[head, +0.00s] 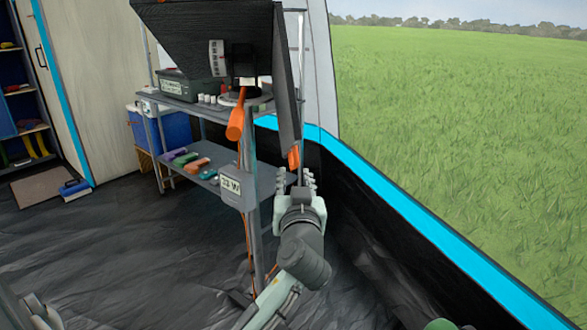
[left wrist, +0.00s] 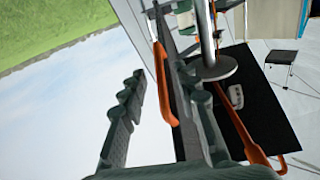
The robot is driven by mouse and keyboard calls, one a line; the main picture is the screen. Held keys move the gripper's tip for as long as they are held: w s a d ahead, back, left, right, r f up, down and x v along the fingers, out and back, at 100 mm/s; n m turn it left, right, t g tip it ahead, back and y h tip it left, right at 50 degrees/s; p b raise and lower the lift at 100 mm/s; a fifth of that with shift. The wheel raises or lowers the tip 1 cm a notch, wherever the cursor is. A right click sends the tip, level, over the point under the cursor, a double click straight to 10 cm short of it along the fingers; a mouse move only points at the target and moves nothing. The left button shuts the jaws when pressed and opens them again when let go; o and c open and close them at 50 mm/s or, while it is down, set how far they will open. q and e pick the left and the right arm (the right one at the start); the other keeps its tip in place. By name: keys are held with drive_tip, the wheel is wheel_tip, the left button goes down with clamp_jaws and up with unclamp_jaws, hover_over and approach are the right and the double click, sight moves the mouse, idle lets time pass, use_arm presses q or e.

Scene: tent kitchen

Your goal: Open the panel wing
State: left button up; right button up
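A dark panel (head: 205,38) stands above the metal shelf, with a narrow dark wing (head: 287,95) along its right side. An orange handle (head: 294,158) hangs at the wing's lower end. A second orange handle (head: 236,122) hangs nearer the shelf's front post. My left gripper (head: 297,182) is just below the wing's handle. In the left wrist view its two fingers are spread apart, and an orange handle (left wrist: 163,88) shows in the gap between them. I cannot tell whether they touch it. My right gripper is not clearly in view.
The metal shelf (head: 177,98) carries a dark green box (head: 190,86) and small items. A blue cooler (head: 165,130) stands behind.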

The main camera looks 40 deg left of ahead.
use_arm(q)
drive_tip(key=x, duration=0.5)
drive_tip(key=shift+w+a, duration=0.2)
clamp_jaws()
